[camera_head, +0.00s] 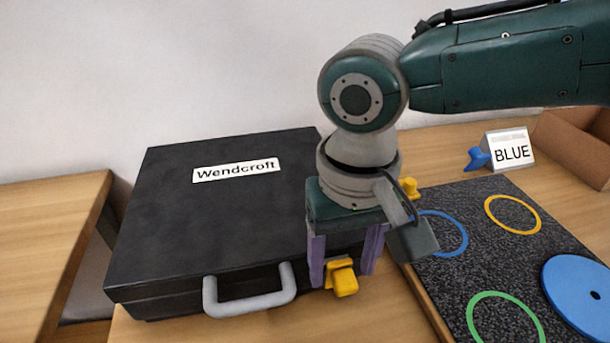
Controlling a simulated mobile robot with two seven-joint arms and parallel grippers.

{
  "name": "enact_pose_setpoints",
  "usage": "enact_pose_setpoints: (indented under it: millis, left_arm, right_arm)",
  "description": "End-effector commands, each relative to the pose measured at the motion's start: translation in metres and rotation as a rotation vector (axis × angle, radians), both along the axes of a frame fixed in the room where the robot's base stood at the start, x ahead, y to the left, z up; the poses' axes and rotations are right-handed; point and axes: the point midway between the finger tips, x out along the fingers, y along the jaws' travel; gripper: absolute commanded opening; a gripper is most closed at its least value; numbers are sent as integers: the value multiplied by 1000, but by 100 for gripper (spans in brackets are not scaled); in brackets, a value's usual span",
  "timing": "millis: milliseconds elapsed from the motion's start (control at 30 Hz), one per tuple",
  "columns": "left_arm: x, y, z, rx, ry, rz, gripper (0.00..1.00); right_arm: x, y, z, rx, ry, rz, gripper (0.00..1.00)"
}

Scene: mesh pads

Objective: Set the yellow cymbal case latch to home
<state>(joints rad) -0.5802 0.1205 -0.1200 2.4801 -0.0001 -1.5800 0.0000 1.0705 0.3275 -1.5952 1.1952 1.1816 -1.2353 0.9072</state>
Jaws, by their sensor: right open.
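A black case (210,230) labelled "Wendcroft" lies shut, with a grey handle (250,303) at its front. A yellow latch (344,280) sits at the case's front edge, right of the handle. My right gripper (345,262) points down over the case's front right part, its purple fingers open. The yellow latch shows between the fingertips; I cannot tell whether either finger touches it. The gripper and wrist hide part of the case's right side. A second yellow piece (410,188) shows just behind my wrist. My left gripper is out of view.
A dark speckled mat (470,245) with blue, orange and green rings lies at right, with a blue disc (580,295) on it. Behind it stand a "BLUE" card (510,150), a blue piece (478,160) and a brown box (570,143). A gap separates the tables at left.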

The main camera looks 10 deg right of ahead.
Motion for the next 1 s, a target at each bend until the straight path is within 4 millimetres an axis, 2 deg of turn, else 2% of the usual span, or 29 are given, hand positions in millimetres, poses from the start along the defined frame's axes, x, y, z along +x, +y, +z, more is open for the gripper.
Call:
enact_pose_setpoints:
  millis: [167,733,1000]
  left_arm:
    - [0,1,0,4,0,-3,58]
    - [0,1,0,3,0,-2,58]
    - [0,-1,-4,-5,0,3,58]
  right_arm:
    - [0,0,0,0,0,0,65]
    - [0,0,1,0,0,-1,1]
    - [3,0,-1,-2,8,-3,0]
